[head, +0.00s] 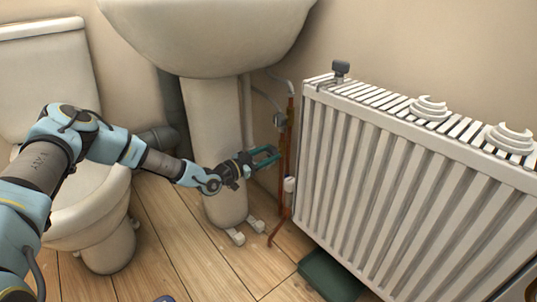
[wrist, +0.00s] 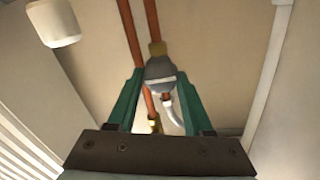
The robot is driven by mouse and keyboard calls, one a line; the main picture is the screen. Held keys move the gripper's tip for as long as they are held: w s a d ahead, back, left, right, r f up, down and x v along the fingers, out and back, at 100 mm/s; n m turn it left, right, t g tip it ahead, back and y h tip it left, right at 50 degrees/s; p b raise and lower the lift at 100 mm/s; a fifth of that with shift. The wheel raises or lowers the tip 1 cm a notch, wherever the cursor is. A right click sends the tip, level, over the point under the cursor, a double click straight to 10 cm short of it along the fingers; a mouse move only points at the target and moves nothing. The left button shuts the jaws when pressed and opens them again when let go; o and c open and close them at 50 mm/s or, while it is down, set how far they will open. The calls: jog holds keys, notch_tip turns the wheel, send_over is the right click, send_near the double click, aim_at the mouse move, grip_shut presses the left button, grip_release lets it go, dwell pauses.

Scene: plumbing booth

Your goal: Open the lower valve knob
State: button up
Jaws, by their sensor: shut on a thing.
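My gripper (head: 272,154) reaches in from the left past the sink pedestal to the copper pipes. In the wrist view my gripper (wrist: 160,80) has its two teal fingers on either side of a grey valve knob (wrist: 160,68), which I take to be the lower valve knob, and is shut on it. In the head view the fingers hide this knob. Another valve (head: 280,120) sits higher on the pipes, with a hose rising from it.
A white radiator (head: 390,190) stands close to the right of the pipes. A white cap (head: 289,184) is below my gripper, beside the radiator; it also shows in the wrist view (wrist: 55,22). The sink (head: 210,35) overhangs the area, and a toilet (head: 105,220) stands at left.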

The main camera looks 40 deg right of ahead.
grip_shut()
jog(key=shift+n, duration=0.3)
jog(key=n+b, duration=0.1)
jog(key=n, duration=0.2)
jog(key=shift+w+n+b, duration=0.1)
jog(key=shift+n+b, duration=0.2)
jog(key=n+b, duration=0.1)
jog(key=n, duration=0.3)
jog(key=shift+w+n, duration=0.1)
jog(key=shift+n, duration=0.2)
jog(key=n, duration=0.4)
jog(key=shift+w+f+n, duration=0.1)
jog(key=shift+n, duration=0.2)
jog(key=shift+n+b, duration=0.4)
jog(key=shift+n, duration=1.4)
